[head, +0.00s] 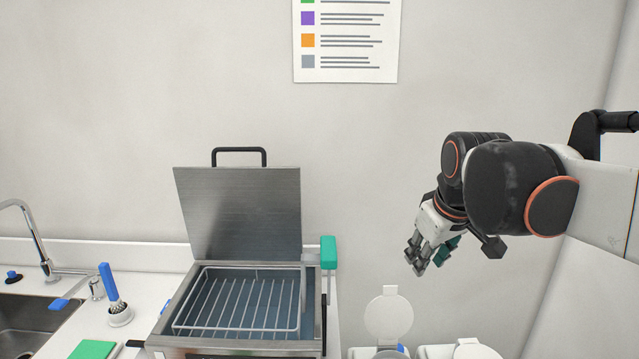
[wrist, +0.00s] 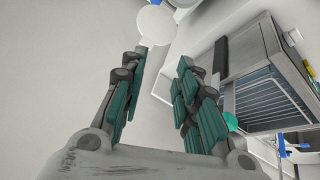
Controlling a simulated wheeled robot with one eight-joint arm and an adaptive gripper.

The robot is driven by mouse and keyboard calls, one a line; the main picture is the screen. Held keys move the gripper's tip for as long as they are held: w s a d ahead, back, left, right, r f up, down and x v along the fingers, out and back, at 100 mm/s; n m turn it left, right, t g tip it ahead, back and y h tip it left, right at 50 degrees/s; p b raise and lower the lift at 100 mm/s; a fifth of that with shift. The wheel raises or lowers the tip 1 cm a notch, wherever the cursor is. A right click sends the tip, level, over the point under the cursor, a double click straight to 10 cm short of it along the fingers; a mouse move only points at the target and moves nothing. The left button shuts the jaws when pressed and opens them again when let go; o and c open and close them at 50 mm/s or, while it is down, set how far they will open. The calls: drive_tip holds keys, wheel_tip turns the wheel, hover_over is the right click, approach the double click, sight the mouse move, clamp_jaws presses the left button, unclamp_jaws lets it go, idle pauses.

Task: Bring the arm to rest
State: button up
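My gripper (head: 428,262) is in the air at the right of the head view, in front of the bare wall and above the white containers. In the wrist view my gripper (wrist: 163,75) shows two fingers with green pads standing apart. It is open, with nothing between the fingers. My arm reaches in from the right edge of the head view and bends down at the wrist. The gripper touches nothing that I can see.
A steel bath (head: 168,322) with its lid (head: 240,212) raised holds a wire rack (head: 240,305). White containers with open round lids (head: 388,316) stand below my gripper. A sink (head: 30,318), brush (head: 109,285) and green pad (head: 92,349) are at left. A poster (head: 347,40) hangs above.

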drive_tip(key=s+f+m+t, duration=0.1)
drive_tip(key=s+f+m, duration=0.1)
drive_tip(key=s+f, duration=0.4)
drive_tip(key=s+f+m+b, duration=0.1)
drive_tip(key=s+f, duration=0.5)
drive_tip(key=s, duration=0.6)
drive_tip(key=shift+f+m+t, duration=0.3)
drive_tip(key=shift+m+t, duration=0.1)
drive_tip(key=shift+m, duration=0.4)
drive_tip(key=shift+a, duration=0.1)
